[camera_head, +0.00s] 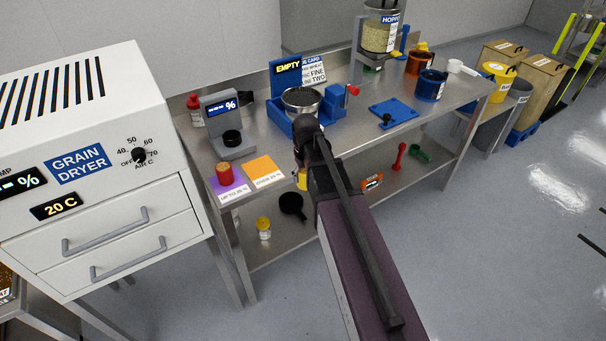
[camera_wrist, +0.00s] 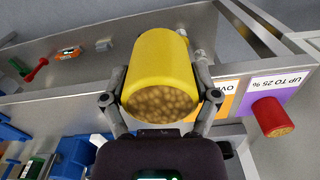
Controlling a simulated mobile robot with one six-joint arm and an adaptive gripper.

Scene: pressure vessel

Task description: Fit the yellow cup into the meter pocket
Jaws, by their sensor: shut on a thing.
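My gripper (camera_wrist: 160,98) is shut on the yellow cup (camera_wrist: 165,62), with one finger on each side of it. The cup's grain-filled open end faces the wrist camera. In the head view only a sliver of the yellow cup (camera_head: 301,181) shows past my arm, near the table's front edge; the fingers are hidden there. The grey meter (camera_head: 222,117) stands on the table to the left, with a lit "%" display. A round black part (camera_head: 232,137) sits on its base; I cannot tell whether it is the pocket or a cover. The cup is apart from the meter.
A red cup (camera_head: 224,173) stands on the purple card (camera_head: 229,189), beside the orange card (camera_head: 264,171), in front of the meter. A blue stand with a metal pan (camera_head: 301,101) is right of the meter. The grain dryer (camera_head: 95,150) stands left of the table.

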